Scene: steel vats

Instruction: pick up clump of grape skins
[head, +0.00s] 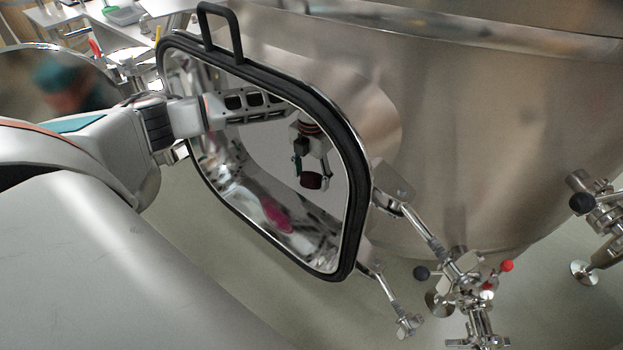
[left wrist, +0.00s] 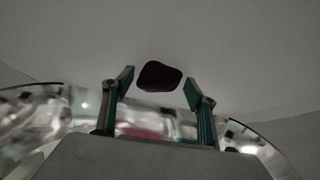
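The clump of grape skins is a small, dark red-brown lump. In the left wrist view the clump (left wrist: 160,76) shows against a plain grey surface, between and slightly beyond my left fingertips, with a gap on each side. My left gripper (left wrist: 158,86) is open, its green-padded fingers apart. In the head view my left arm reaches through the black-rimmed hatch (head: 351,150) of the steel vat (head: 480,130). The left gripper (head: 311,168) is inside, and the dark clump (head: 311,182) shows at its fingertips. My right gripper is in neither view.
A pink patch (head: 277,215) shows on the shiny metal low inside the hatch. Valves and clamps (head: 465,280) stand out below the vat at right. A table (head: 125,28) with a green tray stands at upper left.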

